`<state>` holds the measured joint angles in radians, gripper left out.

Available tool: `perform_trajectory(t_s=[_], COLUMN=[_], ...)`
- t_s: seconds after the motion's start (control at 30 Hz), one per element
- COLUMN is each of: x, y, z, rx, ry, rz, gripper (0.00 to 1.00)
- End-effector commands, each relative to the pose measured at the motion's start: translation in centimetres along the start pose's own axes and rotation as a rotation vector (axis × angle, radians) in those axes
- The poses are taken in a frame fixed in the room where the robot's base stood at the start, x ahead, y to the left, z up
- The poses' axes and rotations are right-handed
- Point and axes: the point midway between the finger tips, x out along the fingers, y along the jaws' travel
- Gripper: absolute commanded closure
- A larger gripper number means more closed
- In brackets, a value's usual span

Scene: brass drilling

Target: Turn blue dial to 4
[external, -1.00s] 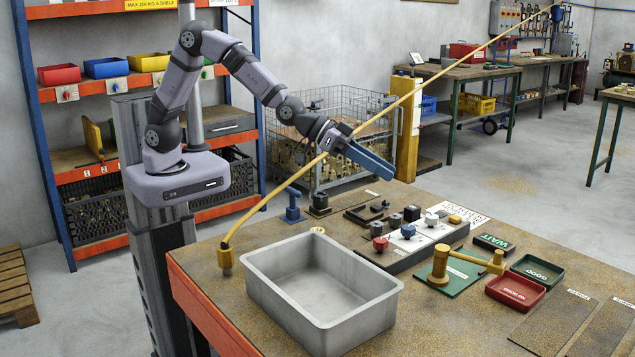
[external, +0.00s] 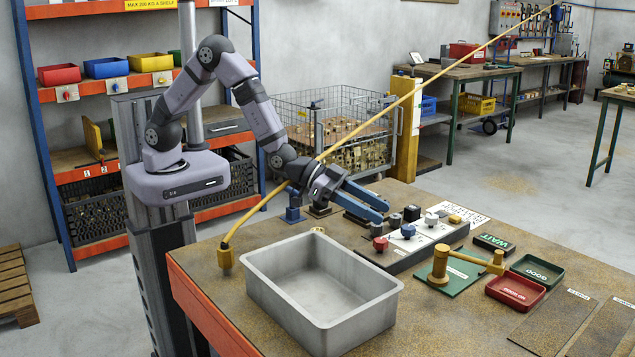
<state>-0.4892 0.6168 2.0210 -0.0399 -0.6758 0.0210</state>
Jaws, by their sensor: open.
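A blue dial (external: 408,231) sits on a long control box (external: 415,248) on the bench, between a red knob (external: 380,243) and a white knob (external: 431,219). Its number marks are too small to read. My gripper (external: 382,210) has blue fingers and is open and empty. It hangs above and to the left of the blue dial, apart from it, with its fingers pointing right and slightly down. A small blue knob also shows on the shelf edge (external: 115,86) under the blue bin.
A large grey tray (external: 272,263) fills the bench's near left. A yellow hose (external: 300,180) rises diagonally behind my gripper. A brass-coloured mallet-like tool (external: 440,264) lies on a green mat (external: 462,279). Red (external: 515,294) and green (external: 537,270) trays stand to the right.

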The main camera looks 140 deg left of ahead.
Motion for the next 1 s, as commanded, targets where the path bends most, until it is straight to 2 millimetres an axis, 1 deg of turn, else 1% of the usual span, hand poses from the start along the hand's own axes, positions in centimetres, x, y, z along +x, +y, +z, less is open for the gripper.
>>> perform_trajectory(t_s=[0.17,0.27,0.5,0.7,0.83,1.0], x=[0.8,1.6,4.3,6.2,6.9,7.2], y=[0.0,0.0,0.0,0.0,0.0,0.0], z=[-0.1,-0.1,-0.1,-0.1,0.0,0.0], rx=[0.000,0.000,0.000,0.000,0.000,0.000], ry=[-0.001,-0.002,-0.003,-0.002,-0.002,-0.002], rz=[0.000,0.000,0.000,0.000,0.000,0.000], gripper=[0.56,0.56,0.56,0.56,0.56,0.56])
